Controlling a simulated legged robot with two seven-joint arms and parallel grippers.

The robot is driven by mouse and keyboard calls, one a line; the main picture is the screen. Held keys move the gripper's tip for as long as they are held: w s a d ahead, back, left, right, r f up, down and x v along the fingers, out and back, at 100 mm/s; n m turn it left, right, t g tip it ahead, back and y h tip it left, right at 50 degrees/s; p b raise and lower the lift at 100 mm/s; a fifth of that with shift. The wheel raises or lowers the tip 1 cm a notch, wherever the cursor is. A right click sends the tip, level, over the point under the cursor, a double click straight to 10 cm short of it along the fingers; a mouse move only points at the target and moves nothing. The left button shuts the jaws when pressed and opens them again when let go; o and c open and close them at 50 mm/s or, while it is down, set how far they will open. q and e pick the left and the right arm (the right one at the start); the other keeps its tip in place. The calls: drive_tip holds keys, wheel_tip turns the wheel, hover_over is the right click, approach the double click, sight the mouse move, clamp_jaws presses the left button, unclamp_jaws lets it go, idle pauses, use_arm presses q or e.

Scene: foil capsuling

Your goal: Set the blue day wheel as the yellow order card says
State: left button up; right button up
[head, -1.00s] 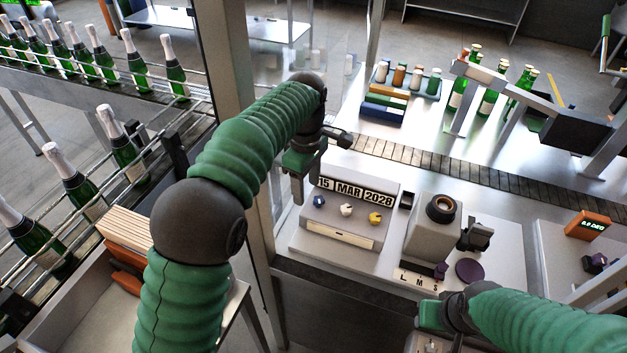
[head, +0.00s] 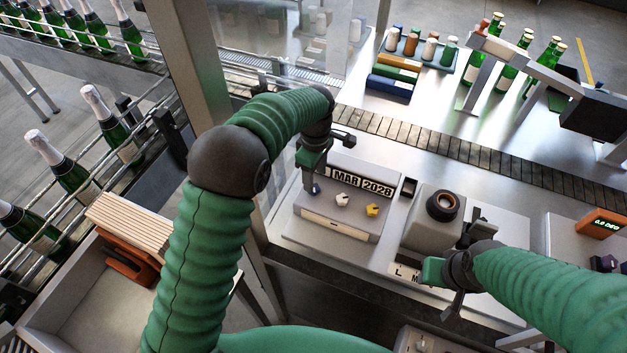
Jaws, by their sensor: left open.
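The blue day wheel (head: 315,189) is the left one of three small knobs on the front of the grey date box (head: 325,222). My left gripper (head: 311,182) is open and points down at the blue wheel; I cannot tell whether it touches it. I make out no yellow order card. My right gripper (head: 447,288) is beside the grey capsule machine; its fingers are not clear enough to judge.
A white knob (head: 342,199) and a yellow knob (head: 372,210) sit right of the blue wheel. The grey machine with a dark round opening (head: 442,205) stands to the right. A slatted conveyor (head: 430,145) runs behind, and a wooden-slat stack (head: 128,222) is at left.

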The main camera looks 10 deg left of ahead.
sight(315, 187)
use_arm(q)
drive_tip(key=f, duration=0.3)
drive_tip(key=shift+w+d+f+p, duration=0.3)
drive_tip(key=shift+d, duration=0.1)
drive_tip(key=shift+f, duration=0.35)
drive_tip(key=shift+s+a+f, duration=0.15)
drive_tip(key=shift+s+a, duration=0.25)
drive_tip(key=shift+a, duration=0.55)
drive_tip(key=shift+c, duration=0.4)
drive_tip(key=shift+w+f, duration=0.1)
drive_tip(key=shift+c, duration=1.1)
drive_tip(key=shift+d, duration=0.1)
drive_tip(key=shift+c, duration=1.3)
drive_tip(key=shift+d, duration=0.45)
clamp_jaws()
drive_tip(key=shift+a, duration=0.1)
use_arm(e)
drive_tip(key=shift+w+r, duration=0.1)
drive_tip(key=shift+r, duration=0.5)
